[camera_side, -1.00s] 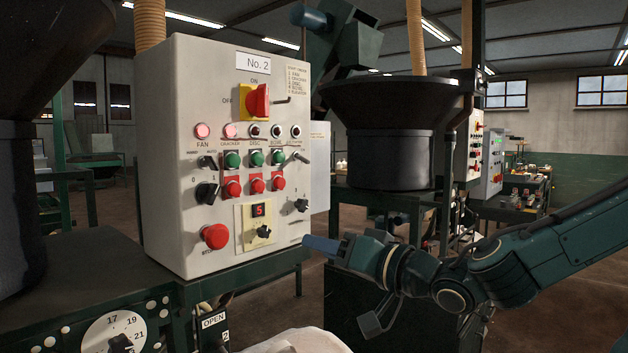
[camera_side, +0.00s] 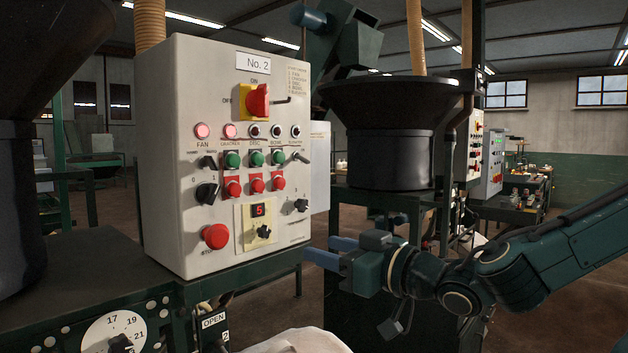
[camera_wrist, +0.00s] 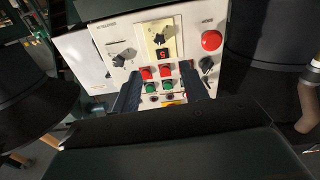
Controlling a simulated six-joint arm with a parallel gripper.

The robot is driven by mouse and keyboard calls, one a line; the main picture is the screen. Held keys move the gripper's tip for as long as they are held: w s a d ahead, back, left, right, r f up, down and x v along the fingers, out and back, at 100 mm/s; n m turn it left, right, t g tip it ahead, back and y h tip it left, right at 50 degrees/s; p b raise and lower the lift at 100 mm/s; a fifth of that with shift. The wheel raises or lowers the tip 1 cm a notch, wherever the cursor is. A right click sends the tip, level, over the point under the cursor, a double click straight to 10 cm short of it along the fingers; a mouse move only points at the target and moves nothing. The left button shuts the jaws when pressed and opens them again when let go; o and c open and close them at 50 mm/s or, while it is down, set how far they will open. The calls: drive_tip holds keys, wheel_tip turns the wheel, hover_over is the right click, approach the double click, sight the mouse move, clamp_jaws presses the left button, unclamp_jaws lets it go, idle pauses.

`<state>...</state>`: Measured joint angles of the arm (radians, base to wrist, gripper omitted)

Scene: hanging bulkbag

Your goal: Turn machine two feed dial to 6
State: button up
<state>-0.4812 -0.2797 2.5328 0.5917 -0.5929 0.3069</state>
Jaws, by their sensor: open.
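The white No. 2 control panel (camera_side: 175,100) stands at centre left in the side view. The feed dial (camera_side: 264,231) is a small black knob on a cream plate low on the panel, under a red digit display (camera_side: 258,210) that reads 5. In the wrist view the panel is upside down, with the dial (camera_wrist: 162,38) above the display (camera_wrist: 162,54). My gripper (camera_side: 332,251) is open and empty, to the right of the panel and apart from it. Its two fingers point left; in the wrist view the fingertips (camera_wrist: 160,75) appear either side of the coloured buttons.
Near the dial are a red stop button (camera_side: 215,236), several red and green buttons, a black knob (camera_side: 301,205) to the right and the red main switch (camera_side: 257,101) above. A black hopper (camera_side: 390,140) stands behind my gripper. A numbered white dial (camera_side: 115,333) is at lower left.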

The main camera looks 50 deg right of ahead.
sight(267, 231)
drive_tip(key=shift+w, duration=0.15)
drive_tip(key=shift+w, duration=6.7)
clamp_jaws()
